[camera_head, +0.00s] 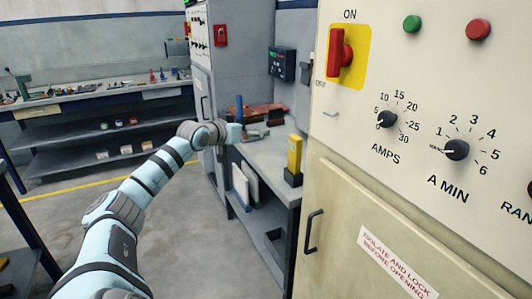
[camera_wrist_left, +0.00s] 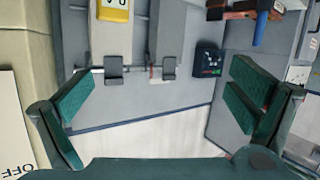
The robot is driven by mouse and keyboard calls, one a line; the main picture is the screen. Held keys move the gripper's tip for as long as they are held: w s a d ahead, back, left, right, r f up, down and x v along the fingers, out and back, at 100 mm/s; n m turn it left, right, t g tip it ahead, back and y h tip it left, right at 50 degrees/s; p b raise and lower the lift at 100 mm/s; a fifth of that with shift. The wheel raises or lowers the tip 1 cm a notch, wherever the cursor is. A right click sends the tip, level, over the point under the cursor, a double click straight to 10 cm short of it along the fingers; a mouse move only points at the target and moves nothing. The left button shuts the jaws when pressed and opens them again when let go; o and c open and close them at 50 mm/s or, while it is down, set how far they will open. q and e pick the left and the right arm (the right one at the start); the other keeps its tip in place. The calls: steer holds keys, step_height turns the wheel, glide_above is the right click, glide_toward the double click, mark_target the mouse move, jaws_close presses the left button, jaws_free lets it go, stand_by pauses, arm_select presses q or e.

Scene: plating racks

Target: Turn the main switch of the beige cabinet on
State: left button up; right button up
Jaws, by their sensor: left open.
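The beige cabinet (camera_head: 410,50) fills the right of the head view. Its main switch (camera_head: 338,52) is a red handle on a yellow plate (camera_head: 362,45), with ON above and OFF at its lower left. The handle stands roughly upright; which end is its pointer is unclear. My left arm reaches in from the left, its end well left of the switch, over the bench. My left gripper (camera_wrist_left: 165,95) is open and empty in the left wrist view. There the cabinet (camera_wrist_left: 25,55) and an upside-down OFF label show at the left; the switch handle is out of view.
A grey bench (camera_head: 268,155) with a yellow-and-black device (camera_head: 294,158) stands left of the cabinet. The lower door has a black handle (camera_head: 312,230). Knobs and green and red buttons sit right of the switch. Open floor lies at the lower left.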

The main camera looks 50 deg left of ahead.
arm_select(q)
steer(key=w+d+f+h, duration=0.1)
steer(key=w+d+f, duration=0.3)
steer(key=f, duration=0.4)
steer(key=shift+w+d+g+h, duration=0.2)
steer(key=shift+d+g+h, duration=0.15)
steer(key=shift+d, duration=0.5)
